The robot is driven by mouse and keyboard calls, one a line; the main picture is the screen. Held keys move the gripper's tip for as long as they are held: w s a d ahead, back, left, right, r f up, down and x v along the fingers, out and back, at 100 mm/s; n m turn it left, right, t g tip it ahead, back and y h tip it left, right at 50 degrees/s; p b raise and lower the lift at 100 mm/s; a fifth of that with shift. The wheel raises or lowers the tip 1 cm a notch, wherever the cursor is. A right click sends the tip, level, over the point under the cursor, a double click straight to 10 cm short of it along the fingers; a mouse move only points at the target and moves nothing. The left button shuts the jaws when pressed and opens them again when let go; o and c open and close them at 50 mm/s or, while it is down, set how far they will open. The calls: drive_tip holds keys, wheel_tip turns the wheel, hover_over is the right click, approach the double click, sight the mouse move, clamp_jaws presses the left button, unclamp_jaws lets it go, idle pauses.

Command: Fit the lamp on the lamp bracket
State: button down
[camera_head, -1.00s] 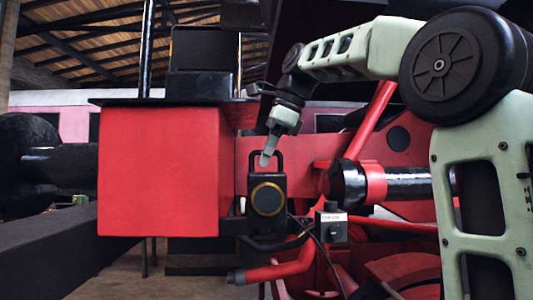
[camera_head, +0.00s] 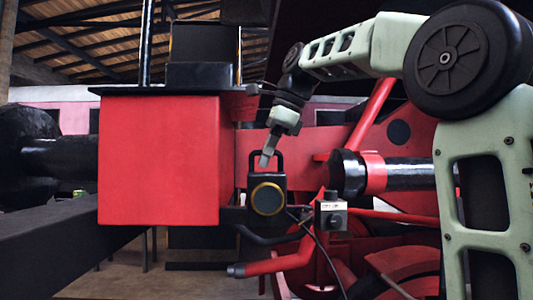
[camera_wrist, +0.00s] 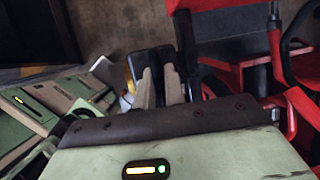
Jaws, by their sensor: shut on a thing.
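The lamp (camera_head: 267,199) is a dark box with a brass-ringed round front and a loop handle on top. It hangs upright from my gripper (camera_head: 266,159), whose fingers are shut on the handle. In the camera_head view it is just right of the large red box of the engine. In the wrist view the two pale fingers of my gripper (camera_wrist: 158,76) lie over the lamp (camera_wrist: 142,57), which shows dark with a bit of brass at its left. I cannot make out the lamp bracket for certain; the lamp may hide it.
The red box (camera_head: 158,160) stands close at the lamp's left. A black-and-red buffer (camera_head: 375,174) juts out at the right. A small labelled grey box (camera_head: 331,214) with a cable is right of the lamp. A black beam (camera_head: 60,240) fills the lower left.

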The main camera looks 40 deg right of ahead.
drive_tip(key=shift+f, duration=0.1)
idle(0.3)
drive_tip(key=c, duration=1.4)
unclamp_jaws()
drive_tip(key=p+v, duration=0.3)
drive_tip(key=v, duration=1.4)
drive_tip(key=shift+s, duration=0.2)
